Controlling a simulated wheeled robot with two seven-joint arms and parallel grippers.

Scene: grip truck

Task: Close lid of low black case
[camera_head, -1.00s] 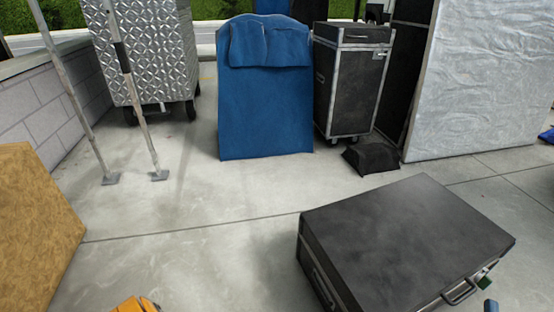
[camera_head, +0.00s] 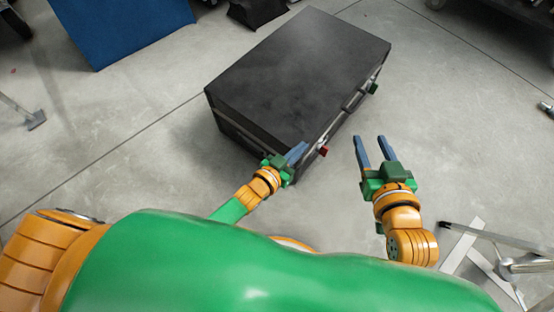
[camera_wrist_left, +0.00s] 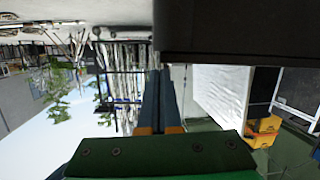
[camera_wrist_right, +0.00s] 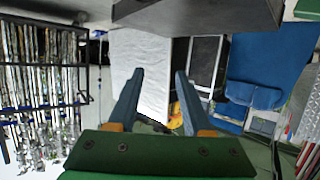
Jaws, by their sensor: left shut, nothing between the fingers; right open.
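The low black case (camera_head: 300,75) sits on the concrete floor in front of me in the head view, its lid lying flat on top. Its latched, handled side faces right. My left gripper (camera_head: 297,153) is shut and empty at the case's near corner; I cannot tell whether it touches. A dark edge of the case (camera_wrist_left: 235,35) fills the upper right of the left wrist view. My right gripper (camera_head: 375,150) is open and empty, to the right of the case and apart from it. The case also shows at the top of the right wrist view (camera_wrist_right: 200,14).
A blue padded object (camera_head: 120,30) stands at the back left. A small dark bag (camera_head: 257,10) lies behind the case. Metal stand legs (camera_head: 490,250) are on the floor at the lower right. Bare floor lies left and right of the case.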

